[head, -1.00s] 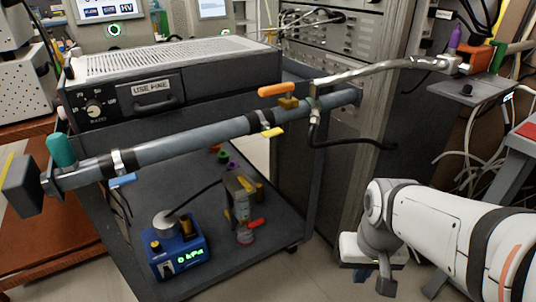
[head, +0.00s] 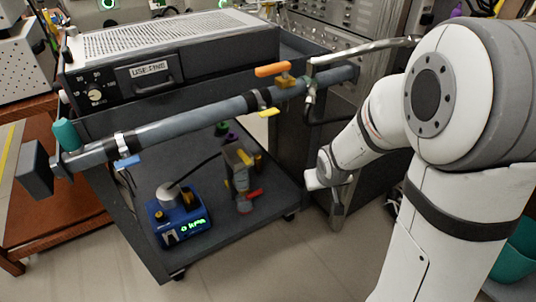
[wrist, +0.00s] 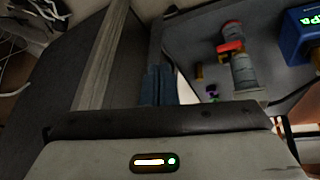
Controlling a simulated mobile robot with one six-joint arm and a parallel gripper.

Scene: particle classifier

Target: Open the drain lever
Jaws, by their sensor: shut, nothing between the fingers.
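My gripper (head: 337,215) is shut and empty, pointing down to the right of the cart's lower shelf in the head view. Its dark fingertips show in the wrist view (wrist: 160,84). A red lever (head: 254,193) is low on a small upright grey valve assembly (head: 240,172) on the lower shelf. The red lever also shows in the wrist view (wrist: 230,46), right of the fingertips and apart from them. Other levers are orange (head: 272,69), yellow (head: 269,113) and blue (head: 127,161) on the grey pipe (head: 190,128). I cannot tell by label which one is the drain lever.
A blue gauge box (head: 180,217) with a green display stands on the lower shelf (head: 205,255), cabled to the valve assembly. The pipe spans above the shelf. A black instrument box (head: 170,78) sits on top. The floor (head: 310,255) right of the cart is open.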

